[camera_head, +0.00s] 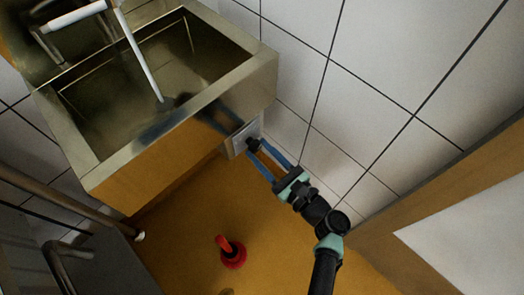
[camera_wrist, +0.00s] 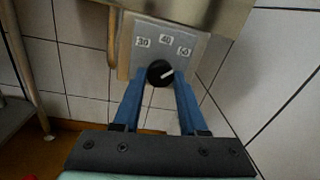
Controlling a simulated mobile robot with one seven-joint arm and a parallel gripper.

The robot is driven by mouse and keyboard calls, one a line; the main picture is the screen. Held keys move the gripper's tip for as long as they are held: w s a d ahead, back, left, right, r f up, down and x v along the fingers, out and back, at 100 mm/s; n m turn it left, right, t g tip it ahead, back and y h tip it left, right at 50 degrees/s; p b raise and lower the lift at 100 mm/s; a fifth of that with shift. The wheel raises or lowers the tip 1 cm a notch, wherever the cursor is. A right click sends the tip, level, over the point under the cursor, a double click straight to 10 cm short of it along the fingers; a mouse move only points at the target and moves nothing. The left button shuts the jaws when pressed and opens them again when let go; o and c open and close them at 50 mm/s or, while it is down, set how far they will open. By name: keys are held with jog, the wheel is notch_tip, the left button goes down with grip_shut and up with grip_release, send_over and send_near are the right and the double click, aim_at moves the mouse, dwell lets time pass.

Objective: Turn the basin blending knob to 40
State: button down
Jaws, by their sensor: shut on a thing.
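The basin blending knob (camera_wrist: 160,72) is round and black with a white pointer line. It sits on a grey panel (camera_wrist: 126,57) under the basin (camera_head: 62,125). The pointer points right and slightly up, a little clockwise of the right-hand label. The labels read about 30, 40 (camera_wrist: 166,39) and 50; the outer two are blurred. My gripper (camera_wrist: 160,80) has its two blue fingers on either side of the knob and is shut on it. In the head view the knob (camera_head: 252,144) shows small and dark at the fingertips of my gripper (camera_head: 256,148).
A red and black object (camera_head: 232,252) stands on the orange floor, left of my arm. A white tiled wall (camera_head: 370,75) runs close on the right. A white pipe (camera_head: 140,55) reaches into the basin. Metal rails stand at the left.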

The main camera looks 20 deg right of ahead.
jog(key=shift+f+n+b, duration=0.1)
jog(key=shift+n+b, duration=0.2)
jog(key=n+b, duration=0.2)
jog(key=n, duration=0.1)
jog(key=shift+f+b, duration=0.15)
jog(key=shift+b, duration=0.25)
jog(key=n+b, duration=0.3)
jog(key=n, duration=0.2)
jog(key=shift+d, duration=0.1)
jog(key=shift+r+n, duration=0.2)
jog(key=shift+n, duration=0.1)
jog(key=shift+c, duration=2.3)
grip_release()
